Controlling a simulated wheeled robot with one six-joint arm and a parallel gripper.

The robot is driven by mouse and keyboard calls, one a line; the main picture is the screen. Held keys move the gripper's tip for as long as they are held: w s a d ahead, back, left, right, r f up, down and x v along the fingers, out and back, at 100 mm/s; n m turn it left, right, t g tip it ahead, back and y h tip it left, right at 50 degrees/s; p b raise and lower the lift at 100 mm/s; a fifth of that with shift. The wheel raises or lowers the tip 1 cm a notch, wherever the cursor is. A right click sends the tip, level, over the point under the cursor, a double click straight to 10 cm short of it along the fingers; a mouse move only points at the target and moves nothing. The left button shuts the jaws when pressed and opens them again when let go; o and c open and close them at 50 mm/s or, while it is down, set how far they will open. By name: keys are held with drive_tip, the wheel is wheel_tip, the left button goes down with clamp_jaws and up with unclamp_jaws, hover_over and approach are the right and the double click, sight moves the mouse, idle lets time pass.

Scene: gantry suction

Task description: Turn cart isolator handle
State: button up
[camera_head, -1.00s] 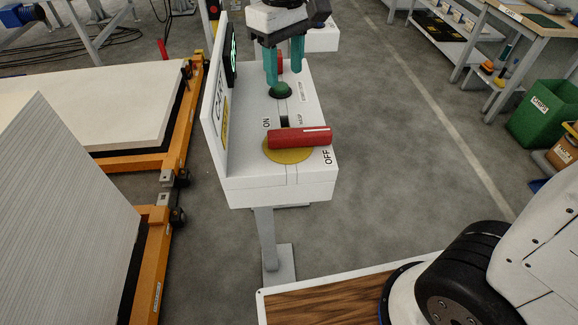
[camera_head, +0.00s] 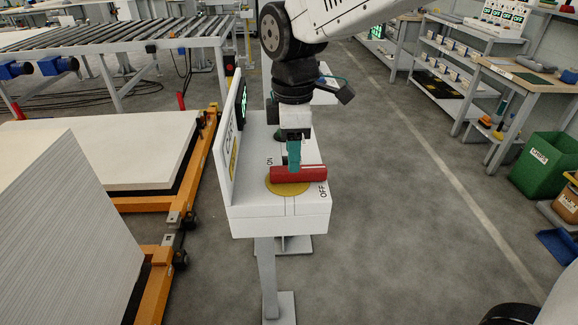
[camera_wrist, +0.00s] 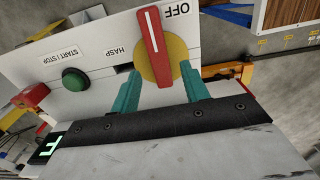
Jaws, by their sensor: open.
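The red isolator handle (camera_head: 298,174) lies across a yellow disc (camera_head: 290,188) on top of the white control box (camera_head: 279,220). Its white line points towards the OFF label in the wrist view, where the handle (camera_wrist: 153,35) also shows. My gripper (camera_head: 293,168) is open just above and behind the handle. In the wrist view, its two teal fingers (camera_wrist: 160,70) stand on either side of the handle's near end, with visible gaps. I cannot tell how far down they reach. ON is printed behind the disc, on the left.
A green button (camera_wrist: 75,80) and a HASP slot sit beside the disc. An upright sign panel (camera_head: 222,150) edges the box on the left. Stacked boards (camera_head: 65,220) and orange carts (camera_head: 160,275) stand left. Open floor lies right, before a green bin (camera_head: 543,158).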

drive_tip(key=shift+f, duration=2.2)
